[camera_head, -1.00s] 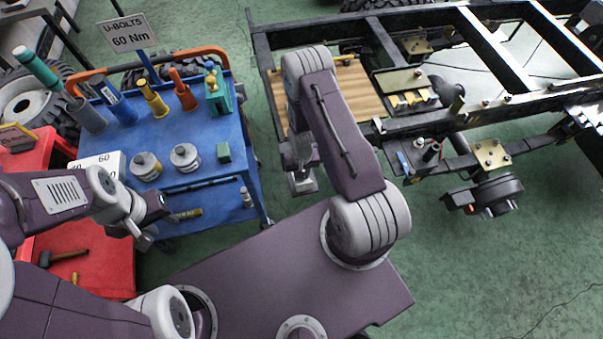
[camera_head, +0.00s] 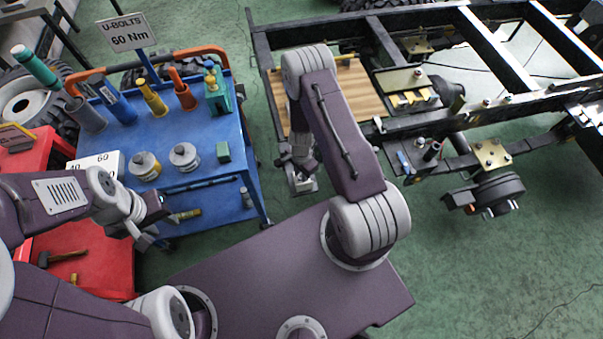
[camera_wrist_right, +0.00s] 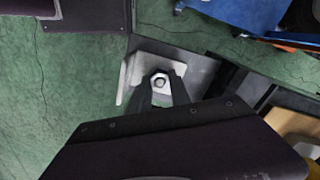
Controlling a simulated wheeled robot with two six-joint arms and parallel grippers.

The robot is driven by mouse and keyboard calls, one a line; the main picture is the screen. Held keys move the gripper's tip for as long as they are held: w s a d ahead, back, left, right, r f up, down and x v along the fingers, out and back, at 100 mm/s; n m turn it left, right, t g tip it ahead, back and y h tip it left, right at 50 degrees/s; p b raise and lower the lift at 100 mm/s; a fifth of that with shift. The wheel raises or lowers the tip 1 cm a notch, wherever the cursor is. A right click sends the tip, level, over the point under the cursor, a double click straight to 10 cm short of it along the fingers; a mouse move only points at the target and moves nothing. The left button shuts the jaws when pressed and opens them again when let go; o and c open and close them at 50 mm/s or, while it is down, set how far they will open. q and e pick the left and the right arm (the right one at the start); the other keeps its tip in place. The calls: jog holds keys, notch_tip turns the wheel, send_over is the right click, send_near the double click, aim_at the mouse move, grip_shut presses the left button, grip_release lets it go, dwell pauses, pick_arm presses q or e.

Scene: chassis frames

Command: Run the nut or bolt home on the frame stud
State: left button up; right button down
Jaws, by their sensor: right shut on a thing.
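My right gripper (camera_head: 303,186) hangs from the bent arm, left of the chassis frame (camera_head: 262,62) and in front of the wooden board. In the right wrist view its two dark fingers (camera_wrist_right: 160,86) are shut on a light metal hex nut (camera_wrist_right: 160,80), with a dark round centre. A pale metal plate (camera_wrist_right: 128,78) shows around the fingertips; I cannot tell whether the nut touches it. The stud cannot be made out. My left gripper (camera_head: 150,238) is at the front of the blue cart; its jaws are too small to judge.
The blue cart (camera_head: 180,135) carries several coloured tools and two round metal pieces. A sign (camera_head: 127,32) reads "U-BOLTS 60 Nm". A red cart (camera_head: 95,262) with a hammer (camera_head: 62,257) stands at left. A wooden board (camera_head: 352,92) lies in the frame.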

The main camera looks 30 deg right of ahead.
jog(key=m, duration=0.6)
jog(key=c, duration=1.1)
grip_release()
jog(key=shift+c, duration=1.2)
